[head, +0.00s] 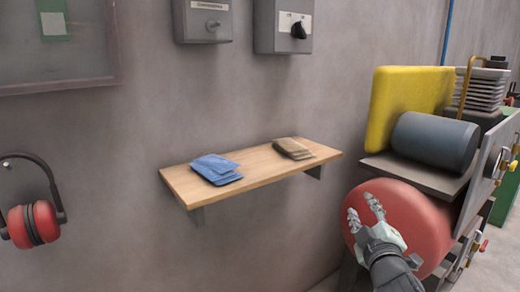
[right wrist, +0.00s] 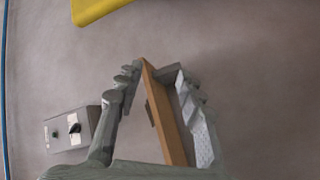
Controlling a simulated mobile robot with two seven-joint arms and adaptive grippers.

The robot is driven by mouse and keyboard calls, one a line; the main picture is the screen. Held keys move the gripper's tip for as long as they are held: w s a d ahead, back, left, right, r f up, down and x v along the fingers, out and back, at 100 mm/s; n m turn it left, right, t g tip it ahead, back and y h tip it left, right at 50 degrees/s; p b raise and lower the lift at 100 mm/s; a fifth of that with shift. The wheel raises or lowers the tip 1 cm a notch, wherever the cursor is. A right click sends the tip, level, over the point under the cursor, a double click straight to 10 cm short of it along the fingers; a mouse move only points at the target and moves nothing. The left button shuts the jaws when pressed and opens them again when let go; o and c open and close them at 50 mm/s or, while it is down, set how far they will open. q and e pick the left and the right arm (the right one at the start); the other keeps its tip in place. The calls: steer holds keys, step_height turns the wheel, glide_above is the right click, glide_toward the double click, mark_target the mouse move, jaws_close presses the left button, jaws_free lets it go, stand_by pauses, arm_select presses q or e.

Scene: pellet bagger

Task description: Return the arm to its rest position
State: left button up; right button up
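My right gripper (head: 364,208) is at the lower right of the head view, in front of the red rounded tank (head: 420,212). Its two fingers are apart, with nothing between them. In the right wrist view the open fingers (right wrist: 155,72) frame the wooden shelf (right wrist: 162,110), which lies beyond them against the wall; I see no object held. My left gripper is in neither view.
The wall shelf (head: 252,177) carries blue folded cloths (head: 215,168) and brown pads (head: 293,148). Red ear muffs (head: 33,223) hang at left. Grey control boxes (head: 283,26) are above. A dark cylinder (head: 435,141) and yellow guard (head: 405,105) stand at right.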

steer(key=s+d+f+m+g, duration=0.2)
steer(key=s+f+m+g, duration=0.15)
steer(key=s+f, duration=0.6)
steer(key=s+d+f+m+g, duration=0.2)
steer(key=s+f+g, duration=0.25)
steer(key=f, duration=0.95)
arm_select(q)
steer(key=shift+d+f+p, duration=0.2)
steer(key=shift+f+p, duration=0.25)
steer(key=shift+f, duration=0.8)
arm_select(e)
steer(key=s+f+m+g, duration=0.1)
steer(key=s+f+g, duration=0.2)
steer(key=s+f, duration=0.3)
steer(key=s+a+f+m+g, duration=0.1)
steer(key=s+f+g, duration=0.3)
steer(key=s, duration=0.9)
step_height(320, 180, down, 3)
steer(key=shift+s+a+f+m+y, duration=0.2)
steer(key=shift+s+m+y, duration=0.1)
steer(key=shift+m, duration=0.15)
